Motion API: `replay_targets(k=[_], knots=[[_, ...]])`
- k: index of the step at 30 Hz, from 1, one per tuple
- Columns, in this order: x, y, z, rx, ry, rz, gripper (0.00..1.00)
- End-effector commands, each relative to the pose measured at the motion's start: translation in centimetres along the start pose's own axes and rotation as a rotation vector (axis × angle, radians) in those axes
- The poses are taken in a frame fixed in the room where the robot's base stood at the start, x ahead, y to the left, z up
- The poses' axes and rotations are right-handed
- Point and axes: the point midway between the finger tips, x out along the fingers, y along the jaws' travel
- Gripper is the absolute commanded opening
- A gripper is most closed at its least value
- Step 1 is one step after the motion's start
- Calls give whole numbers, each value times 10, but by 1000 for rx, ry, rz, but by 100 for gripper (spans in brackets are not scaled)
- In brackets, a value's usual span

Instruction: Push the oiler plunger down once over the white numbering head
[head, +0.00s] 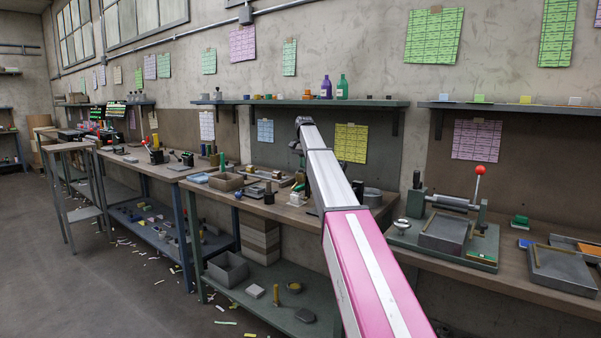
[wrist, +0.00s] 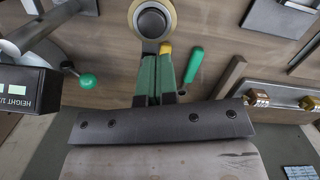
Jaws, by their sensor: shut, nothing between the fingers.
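I cannot make out the plunger clearly.
In the wrist view a green handle (wrist: 193,65) lies close right of the fingers, a green ball knob (wrist: 88,80) and a dark box with lettering (wrist: 28,90) are left, and brass pieces (wrist: 258,98) are right. A press with a red knob (head: 478,171) stands on the right bench.

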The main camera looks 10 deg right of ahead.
Motion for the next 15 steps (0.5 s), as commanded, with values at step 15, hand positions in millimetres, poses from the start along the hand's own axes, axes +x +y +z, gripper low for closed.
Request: replay_targets(k=[15], knots=[[-33,0,-1,0,2,-1,0]])
